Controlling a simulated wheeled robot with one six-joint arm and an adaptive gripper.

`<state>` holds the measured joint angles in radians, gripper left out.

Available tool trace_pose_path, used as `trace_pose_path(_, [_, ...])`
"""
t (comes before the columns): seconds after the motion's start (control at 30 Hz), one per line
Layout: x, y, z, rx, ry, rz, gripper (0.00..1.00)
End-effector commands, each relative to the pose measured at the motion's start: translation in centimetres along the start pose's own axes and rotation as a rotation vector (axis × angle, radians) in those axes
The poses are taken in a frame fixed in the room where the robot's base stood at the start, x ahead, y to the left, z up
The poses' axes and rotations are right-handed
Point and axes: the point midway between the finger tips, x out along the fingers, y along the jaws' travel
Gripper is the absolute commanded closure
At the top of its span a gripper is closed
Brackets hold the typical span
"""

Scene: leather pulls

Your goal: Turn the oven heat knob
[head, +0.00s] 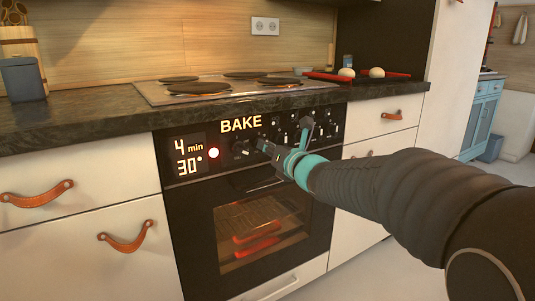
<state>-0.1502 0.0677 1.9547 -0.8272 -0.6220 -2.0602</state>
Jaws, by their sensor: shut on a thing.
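The black oven (190,222) stands under the counter, its front panel marked BAKE with a display reading 4 min and 30°. A round red light glows beside the display. The oven heat knob (240,148) is dark and sits on the panel just below the BAKE label. My gripper (257,146) reaches in from the right and is shut on this knob at the panel. The fingers are small and dark, so the exact contact and the knob's pointer are hard to make out.
More knobs and white marks are on the panel to the right, partly behind my gripper. The oven handle (250,182) runs below the panel. A cooktop (148,91) lies above. White drawers with leather pulls (38,194) flank the oven.

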Motion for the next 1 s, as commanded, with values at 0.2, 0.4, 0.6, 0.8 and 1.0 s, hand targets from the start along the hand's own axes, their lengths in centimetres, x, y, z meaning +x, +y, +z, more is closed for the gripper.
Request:
trace_pose_path(0.2, [0.01, -0.11, -0.14, 0.205, -0.001, 0.001, 1.00])
trace_pose_path(0.4, [0.02, -0.14, -0.05, 0.396, -0.001, 0.001, 1.00])
trace_pose_path(0.6, [0.02, -0.17, -0.01, 0.586, 0.000, 0.001, 1.00])
trace_pose_path(0.8, [0.03, -0.20, -0.01, 0.777, 0.000, 0.001, 1.00])
trace_pose_path(1.0, [0.03, -0.24, -0.04, 0.967, 0.001, 0.000, 1.00])
